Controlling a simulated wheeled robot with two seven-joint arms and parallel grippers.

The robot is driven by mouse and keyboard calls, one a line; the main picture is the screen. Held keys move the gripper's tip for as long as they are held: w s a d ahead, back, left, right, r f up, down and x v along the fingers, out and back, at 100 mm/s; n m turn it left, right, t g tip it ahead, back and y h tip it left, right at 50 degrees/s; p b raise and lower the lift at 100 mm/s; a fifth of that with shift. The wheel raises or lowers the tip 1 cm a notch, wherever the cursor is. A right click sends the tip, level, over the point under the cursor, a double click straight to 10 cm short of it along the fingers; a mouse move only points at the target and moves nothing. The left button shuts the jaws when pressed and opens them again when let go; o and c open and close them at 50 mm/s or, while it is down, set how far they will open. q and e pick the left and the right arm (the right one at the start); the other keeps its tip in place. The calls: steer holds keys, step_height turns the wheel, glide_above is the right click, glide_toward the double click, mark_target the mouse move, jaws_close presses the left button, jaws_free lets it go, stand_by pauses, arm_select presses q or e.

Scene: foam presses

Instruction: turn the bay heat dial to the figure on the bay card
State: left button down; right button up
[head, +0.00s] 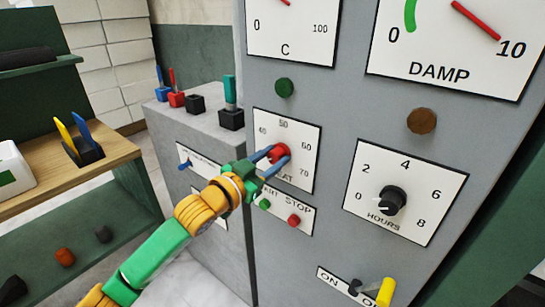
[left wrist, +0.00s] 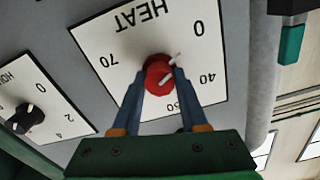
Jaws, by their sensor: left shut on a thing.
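The heat dial is a red knob (head: 281,152) on a white plate (head: 303,137) on the grey press front. My left gripper (head: 277,155) is shut on the knob, one blue finger on each side. In the left wrist view the plate (left wrist: 92,36) appears upside down, reading HEAT, with 0, 40, 50 and 70 visible. The knob (left wrist: 158,82) sits between the fingertips (left wrist: 160,77). Its white pointer points up and right there, close to the 0 side and short of 40. I cannot make out a bay card. My right gripper is not in view.
Green START (head: 265,204) and red STOP (head: 294,220) buttons sit just below the dial. A grey cabinet (head: 210,140) bearing small coloured switches stands left. A DAMP gauge (head: 445,60) is above.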

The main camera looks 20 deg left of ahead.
arm_select(q)
steer(key=m+p, duration=0.2)
steer(key=m, duration=0.3)
steer(key=shift+r+m+p, duration=0.1)
steer(key=shift+m+p, duration=0.2)
steer(key=shift+p, duration=0.1)
steer(key=m+p, duration=0.2)
steer(key=m, duration=0.3)
steer(key=shift+m, duration=0.4)
steer(key=c, duration=0.7)
jaws_free()
steer(key=shift+o, duration=1.3)
steer(key=shift+w, duration=0.1)
steer(key=shift+f, duration=0.2)
